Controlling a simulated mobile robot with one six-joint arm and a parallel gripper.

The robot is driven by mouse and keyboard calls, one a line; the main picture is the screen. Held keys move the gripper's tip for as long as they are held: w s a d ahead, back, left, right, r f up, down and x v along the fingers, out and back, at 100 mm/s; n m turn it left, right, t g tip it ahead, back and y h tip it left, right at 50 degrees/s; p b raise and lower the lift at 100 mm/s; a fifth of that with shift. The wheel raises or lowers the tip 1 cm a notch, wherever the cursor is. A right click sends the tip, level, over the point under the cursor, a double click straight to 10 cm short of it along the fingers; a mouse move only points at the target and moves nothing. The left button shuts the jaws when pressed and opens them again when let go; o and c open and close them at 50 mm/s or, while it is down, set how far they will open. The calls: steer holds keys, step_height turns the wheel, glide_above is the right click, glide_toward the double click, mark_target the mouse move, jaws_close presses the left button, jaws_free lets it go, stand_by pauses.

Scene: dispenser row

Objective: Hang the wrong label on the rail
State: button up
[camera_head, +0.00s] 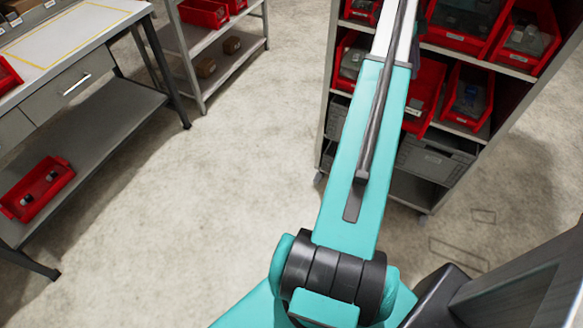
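My teal arm reaches up and out past the top edge of the head view, so my gripper is not in view. A small pale mark that may be a label (413,111) shows on the front of a red bin (426,88) in the rack, just right of my arm. Small white tags (15,21) sit along a strip at the top left, above the workbench. I cannot tell which label is the wrong one, and no text is readable. I cannot make out which strip is the rail.
A wheeled rack (323,130) holds several red bins and grey crates (435,158); my arm covers part of it. A workbench (95,30) stands at the left, with a red tray (38,188) on its lower shelf. A shelf unit (225,65) stands behind. The floor between is clear.

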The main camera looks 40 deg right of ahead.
steer(key=w+a+f+n, duration=0.6)
steer(key=w+a+f, duration=0.2)
steer(key=a+f, duration=0.4)
steer(key=w+a+f+n, duration=0.6)
steer(key=w+a+f, duration=0.4)
steer(key=f, duration=0.4)
steer(key=s+a+f+n+y, duration=0.1)
steer(key=a+f+n, duration=0.4)
steer(key=a, duration=0.5)
steer(key=a+f+n, duration=0.3)
steer(key=a+f, duration=0.5)
steer(key=a, duration=0.1)
steer(key=s+a+f+n, duration=0.6)
steer(key=s+a, duration=0.3)
steer(key=a, duration=0.3)
steer(key=s+a+f+n+g, duration=0.1)
steer(key=s+a+f+n, duration=0.5)
steer(key=s+a, duration=0.3)
steer(key=a+f, duration=0.1)
steer(key=a, duration=0.2)
steer(key=shift+a+g+y, duration=0.3)
steer(key=shift+a, duration=0.1)
steer(key=shift+s, duration=0.1)
